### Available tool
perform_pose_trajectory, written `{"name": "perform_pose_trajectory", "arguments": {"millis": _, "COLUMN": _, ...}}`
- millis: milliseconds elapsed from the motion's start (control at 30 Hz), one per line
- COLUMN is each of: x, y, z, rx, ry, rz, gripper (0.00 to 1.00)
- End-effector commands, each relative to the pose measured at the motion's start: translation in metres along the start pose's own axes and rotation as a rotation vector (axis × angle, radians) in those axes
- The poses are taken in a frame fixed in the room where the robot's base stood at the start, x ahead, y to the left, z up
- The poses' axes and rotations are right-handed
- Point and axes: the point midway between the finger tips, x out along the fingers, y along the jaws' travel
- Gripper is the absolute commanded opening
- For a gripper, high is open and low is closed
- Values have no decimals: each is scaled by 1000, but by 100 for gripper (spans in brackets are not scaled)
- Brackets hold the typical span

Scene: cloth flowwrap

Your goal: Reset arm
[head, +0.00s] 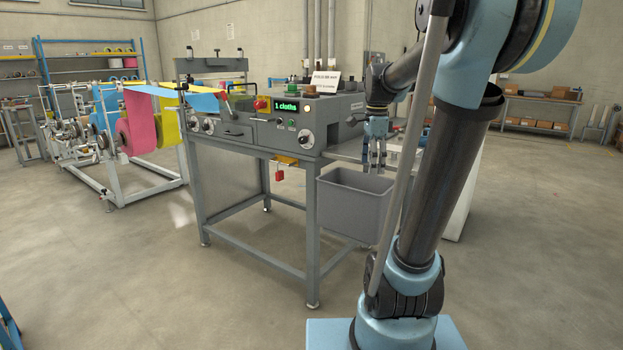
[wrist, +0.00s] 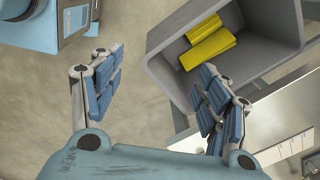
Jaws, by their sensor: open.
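My gripper (head: 375,158) hangs pointing down above the grey bin (head: 352,202) in the head view. The grey bin (wrist: 163,75) shows there at the upper right, partly behind the right finger. Yellow wrapped pieces (wrist: 208,46) lie inside the bin.
The grey machine (head: 250,125) with a green "1 cloths" display (head: 286,106) stands left of the bin on a metal frame. Coloured cloth rolls (head: 140,128) stand farther left. Shelves (head: 88,62) line the back wall.

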Motion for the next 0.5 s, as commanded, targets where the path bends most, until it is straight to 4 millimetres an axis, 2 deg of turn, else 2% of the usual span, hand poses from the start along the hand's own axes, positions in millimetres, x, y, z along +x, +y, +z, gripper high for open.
{"name": "perform_pose_trajectory", "arguments": {"millis": 33, "x": 6, "y": 16, "z": 2, "rx": -72, "ry": 1, "rz": -6, "gripper": 69}}
{"name": "perform_pose_trajectory", "arguments": {"millis": 100, "x": 15, "y": 36, "z": 5, "rx": -186, "ry": 3, "rz": -16, "gripper": 69}}
{"name": "perform_pose_trajectory", "arguments": {"millis": 267, "x": 39, "y": 79, "z": 10, "rx": -447, "ry": 12, "rz": -38, "gripper": 69}}
{"name": "perform_pose_trajectory", "arguments": {"millis": 500, "x": 82, "y": 140, "z": 16, "rx": -838, "ry": 37, "rz": -67, "gripper": 69}}
